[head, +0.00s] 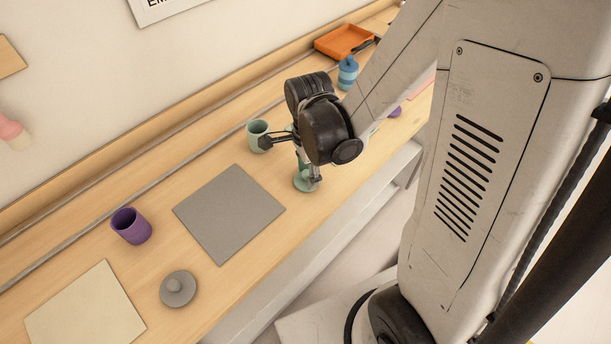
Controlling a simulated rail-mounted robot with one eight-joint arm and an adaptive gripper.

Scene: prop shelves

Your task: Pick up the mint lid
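The mint lid (303,184) lies on the wooden shelf near its front edge, just right of the grey square mat. My gripper (290,161) is low over the shelf, its fingers spread apart. One finger reaches left close to the mint cup (256,137); the other points down at the right side of the lid. The gripper body and the right finger hide part of the lid. I cannot tell whether that finger touches it. I see nothing clearly held between the fingers.
A grey mat (229,214), a purple cup (131,226), a grey lid (178,289) and a cream mat (85,310) lie to the left. A blue container (347,73) and an orange tray (343,41) stand farther back. A wall runs behind the shelf.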

